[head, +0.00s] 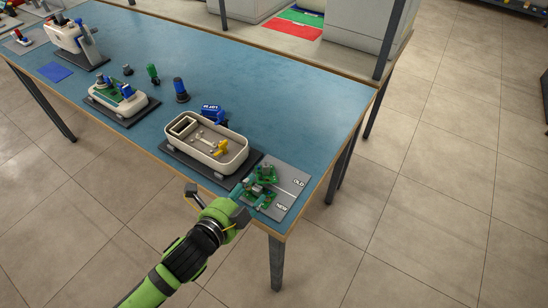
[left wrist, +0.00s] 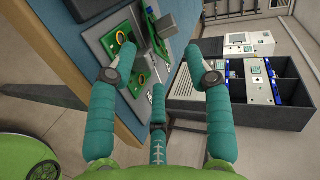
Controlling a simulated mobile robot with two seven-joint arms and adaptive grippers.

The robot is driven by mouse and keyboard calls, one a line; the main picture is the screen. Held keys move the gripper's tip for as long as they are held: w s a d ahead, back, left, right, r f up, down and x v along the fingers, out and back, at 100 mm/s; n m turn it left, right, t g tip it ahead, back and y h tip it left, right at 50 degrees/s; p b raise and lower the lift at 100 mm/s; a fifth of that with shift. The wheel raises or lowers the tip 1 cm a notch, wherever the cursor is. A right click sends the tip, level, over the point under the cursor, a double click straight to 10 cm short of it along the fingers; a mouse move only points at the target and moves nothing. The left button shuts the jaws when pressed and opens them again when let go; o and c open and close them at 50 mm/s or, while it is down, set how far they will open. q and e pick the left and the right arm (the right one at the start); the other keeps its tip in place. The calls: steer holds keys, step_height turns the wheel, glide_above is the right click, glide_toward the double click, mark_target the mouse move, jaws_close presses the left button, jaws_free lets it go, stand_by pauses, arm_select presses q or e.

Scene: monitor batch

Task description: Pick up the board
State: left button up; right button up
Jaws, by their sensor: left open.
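Two small green boards lie on a grey mat (head: 289,188) marked OLD and NEW at the table's near right corner. The board by OLD (head: 266,173) is farther back. The board by NEW (head: 264,198) is nearer the edge and partly hidden by my left gripper (head: 248,190). In the left wrist view my left gripper (left wrist: 155,62) has its teal fingers spread, with nothing seen held. Green boards show there beyond and between the fingers, one at the upper left (left wrist: 127,47) and one nearer (left wrist: 138,80). I cannot tell whether any finger touches a board. My right gripper is not in view.
A cream open housing (head: 207,140) with a yellow part inside stands on a dark base just left of the mat. Another cream housing (head: 118,100) is farther left. The blue table (head: 290,100) is clear behind the mat.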

mark_target(268, 170)
arm_select(q)
steer(key=shift+w+d+f, duration=0.15)
steer(key=shift+w+d, duration=0.25)
steer(key=shift+w, duration=0.15)
steer(key=shift+w+d, duration=0.1)
steer(key=shift+w, duration=0.05)
steer(key=shift+d, duration=0.1)
steer(key=p+x, duration=0.1)
steer(key=x, duration=0.3)
steer(key=shift+w+d+f, duration=0.1)
steer(key=shift+d, duration=0.15)
steer(key=shift+w, duration=0.15)
steer(key=c, duration=0.9)
steer(key=shift+r, duration=0.6)
step_height(268, 170, up, 3)
steer(key=shift+f, duration=0.1)
steer(key=s+d+r, duration=0.2)
steer(key=s, duration=0.1)
steer(key=s+d+r, duration=0.2)
steer(key=d, duration=0.1)
steer(key=s+d+r, duration=0.3)
steer(key=shift+s+b, duration=0.35)
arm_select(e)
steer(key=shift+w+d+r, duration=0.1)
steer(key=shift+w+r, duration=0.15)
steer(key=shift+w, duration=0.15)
